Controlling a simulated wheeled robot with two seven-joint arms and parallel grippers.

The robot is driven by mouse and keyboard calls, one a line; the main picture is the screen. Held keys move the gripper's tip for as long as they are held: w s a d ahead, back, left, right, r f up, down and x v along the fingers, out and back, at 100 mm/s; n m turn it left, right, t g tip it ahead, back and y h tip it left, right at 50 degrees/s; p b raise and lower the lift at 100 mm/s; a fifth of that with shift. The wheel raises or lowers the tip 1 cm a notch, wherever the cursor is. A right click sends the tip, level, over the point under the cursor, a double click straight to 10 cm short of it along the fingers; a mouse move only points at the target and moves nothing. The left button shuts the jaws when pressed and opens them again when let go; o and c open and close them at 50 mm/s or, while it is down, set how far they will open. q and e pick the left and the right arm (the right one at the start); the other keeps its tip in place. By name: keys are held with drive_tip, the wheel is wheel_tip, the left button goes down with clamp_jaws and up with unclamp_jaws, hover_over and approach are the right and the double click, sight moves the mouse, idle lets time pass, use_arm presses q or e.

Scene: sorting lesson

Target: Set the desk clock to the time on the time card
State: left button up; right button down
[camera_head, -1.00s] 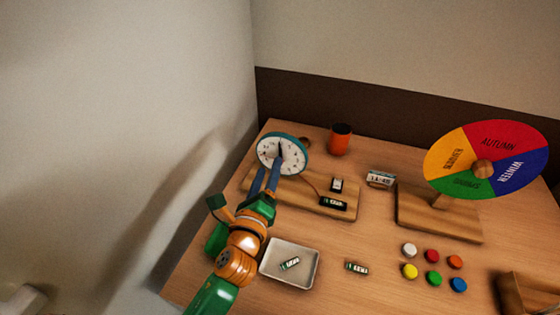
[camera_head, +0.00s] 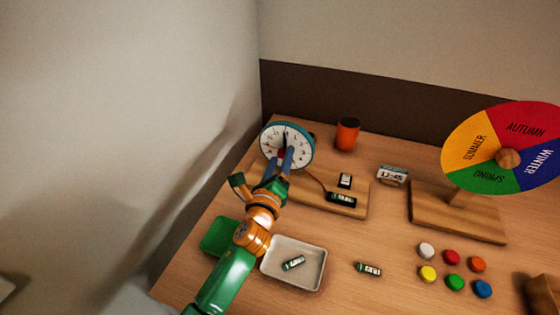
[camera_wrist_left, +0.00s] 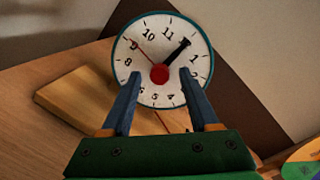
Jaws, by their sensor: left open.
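The desk clock (camera_head: 300,157) has a white dial and teal rim and stands at the back left of the desk. In the left wrist view the clock (camera_wrist_left: 143,92) shows a red central knob (camera_wrist_left: 159,75). A thick black hand points near where 12 sits; a thin red hand points between 9 and 10. A second black hand cannot be made out. My left gripper (camera_head: 280,158) is open before the dial. Its fingers (camera_wrist_left: 159,78) appear either side of the knob; contact cannot be told. The time card (camera_head: 392,174) stands right of the clock, its digits small, seemingly ending in 45. My right gripper is out of view.
A wooden base (camera_head: 320,205) carries a battery holder (camera_head: 342,199). A white tray (camera_head: 316,283) holds one battery; another battery (camera_head: 369,269) lies beside it. An orange cup (camera_head: 347,135) stands behind. A season wheel (camera_head: 475,150) and several coloured buttons (camera_head: 454,282) are at right.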

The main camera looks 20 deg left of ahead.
use_arm(q)
clamp_jaws()
drive_tip(key=n+p, duration=0.2)
drive_tip(key=n, duration=0.1)
drive_tip(key=shift+r+n, duration=0.2)
drive_tip(key=shift+n, duration=0.1)
drive_tip(key=n+p, duration=0.1)
drive_tip(key=n, duration=0.1)
drive_tip(key=n+p, duration=0.1)
drive_tip(key=n, duration=0.2)
drive_tip(key=shift+g+h+p, duration=0.3)
drive_tip(key=shift+g, duration=0.1)
drive_tip(key=n+p, duration=0.2)
drive_tip(key=n, duration=0.2)
drive_tip(key=shift+a+h, duration=0.15)
drive_tip(key=shift+h, duration=0.15)
drive_tip(key=shift+n+h+p, duration=0.3)
drive_tip(key=shift+n+p, duration=0.45)
drive_tip(key=shift+n, duration=1.05)
